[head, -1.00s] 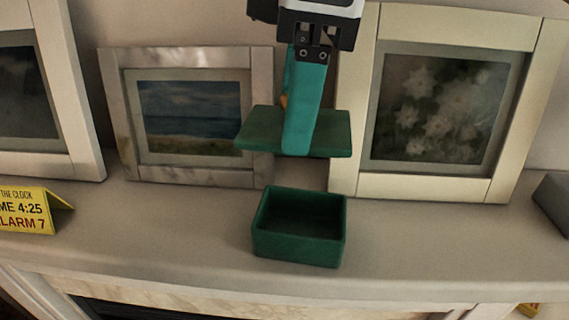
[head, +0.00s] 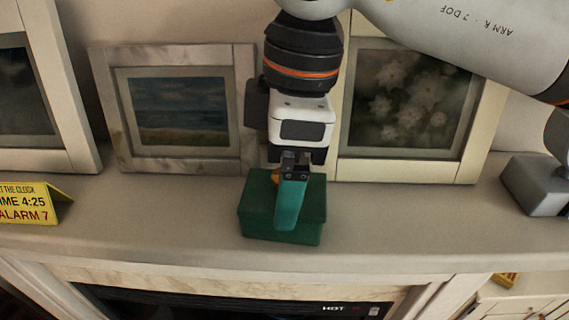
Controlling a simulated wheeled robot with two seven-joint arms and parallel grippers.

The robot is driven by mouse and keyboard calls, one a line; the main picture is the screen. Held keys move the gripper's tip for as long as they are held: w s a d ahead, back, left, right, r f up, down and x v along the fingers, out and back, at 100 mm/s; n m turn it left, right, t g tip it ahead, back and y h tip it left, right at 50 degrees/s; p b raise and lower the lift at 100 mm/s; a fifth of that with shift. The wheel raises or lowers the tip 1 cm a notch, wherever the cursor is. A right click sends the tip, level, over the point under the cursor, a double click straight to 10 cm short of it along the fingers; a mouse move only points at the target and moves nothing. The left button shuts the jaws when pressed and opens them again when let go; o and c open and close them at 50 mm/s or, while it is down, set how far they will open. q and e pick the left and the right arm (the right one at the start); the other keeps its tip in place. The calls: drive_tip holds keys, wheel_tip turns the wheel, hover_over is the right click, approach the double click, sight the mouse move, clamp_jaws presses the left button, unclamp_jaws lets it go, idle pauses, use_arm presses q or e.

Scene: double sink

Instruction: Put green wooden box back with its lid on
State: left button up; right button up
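The green wooden box (head: 282,234) stands on the pale mantel shelf, in the middle of the head view. Its flat green lid (head: 257,201) lies on top and covers the opening; I see no clear gap between them, though the seam is hard to make out. My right gripper (head: 290,207), with teal fingers, reaches down onto the lid from above and looks shut on it. The near finger hides most of the grip; a small orange bit (head: 275,177) shows beside it. My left gripper is out of view.
Framed pictures lean on the wall behind: a seascape (head: 180,112), a flower picture (head: 410,100) and a dark one at left. A yellow clock sign (head: 27,203) stands at left, a grey object (head: 535,185) at right. The shelf's front edge is close before the box.

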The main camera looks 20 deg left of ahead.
drive_tip(key=shift+w+a, duration=0.1)
drive_tip(key=shift+r+b, duration=0.3)
drive_tip(key=shift+r, duration=0.25)
wheel_tip(320, 180, up, 11)
drive_tip(key=d+b, duration=0.1)
drive_tip(key=b, duration=0.1)
drive_tip(key=shift+w+d, duration=0.2)
drive_tip(key=shift+d, duration=0.05)
drive_tip(key=shift+f, duration=0.1)
